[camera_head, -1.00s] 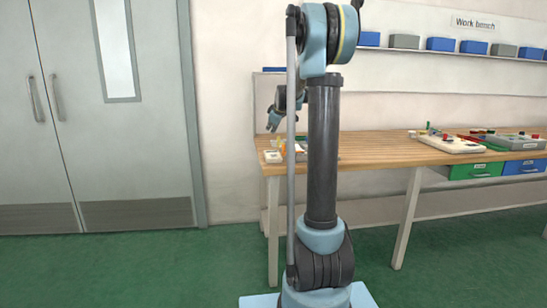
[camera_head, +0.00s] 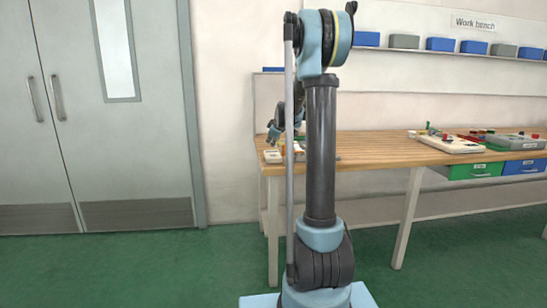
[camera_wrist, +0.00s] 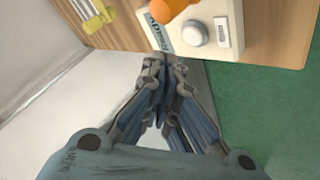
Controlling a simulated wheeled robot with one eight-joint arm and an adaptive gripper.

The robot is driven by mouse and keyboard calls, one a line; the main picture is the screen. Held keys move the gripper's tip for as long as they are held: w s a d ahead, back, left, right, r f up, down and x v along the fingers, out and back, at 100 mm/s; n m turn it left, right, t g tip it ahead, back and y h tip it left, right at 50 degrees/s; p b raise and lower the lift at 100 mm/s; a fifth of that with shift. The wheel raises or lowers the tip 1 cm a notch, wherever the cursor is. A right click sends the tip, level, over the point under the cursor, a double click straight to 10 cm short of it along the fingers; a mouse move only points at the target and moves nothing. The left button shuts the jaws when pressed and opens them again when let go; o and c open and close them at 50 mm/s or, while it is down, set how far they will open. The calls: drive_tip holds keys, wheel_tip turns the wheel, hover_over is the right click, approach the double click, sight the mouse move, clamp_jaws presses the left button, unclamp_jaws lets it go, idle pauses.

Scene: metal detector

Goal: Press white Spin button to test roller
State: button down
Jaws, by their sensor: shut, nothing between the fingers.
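A pale box (camera_wrist: 222,48) with a round white button (camera_wrist: 195,33) lies at the edge of the wooden bench in the wrist view. A strip on it appears to read "Ready"; the small label beside the button is not legible, so I cannot confirm it says Spin. My gripper (camera_wrist: 166,66) is shut and empty, its tips apart from the button, below and left of it in the picture. In the head view my gripper (camera_head: 272,138) is just above the bench's left end, over the small pale box (camera_head: 272,156); the button is too small to tell there.
An orange object (camera_wrist: 170,9) stands beside the button. Yellow and white items (camera_wrist: 92,12) lie farther left. The wooden bench (camera_head: 380,148) holds a pale device (camera_head: 450,144) at right. Green floor (camera_head: 130,270) is clear at front left.

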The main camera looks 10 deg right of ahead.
sight(272, 154)
drive_tip(key=shift+f, duration=1.1)
drive_tip(key=shift+f, duration=0.7)
idle(1.4)
drive_tip(key=shift+r, duration=0.8)
drive_tip(key=shift+r, duration=2.5)
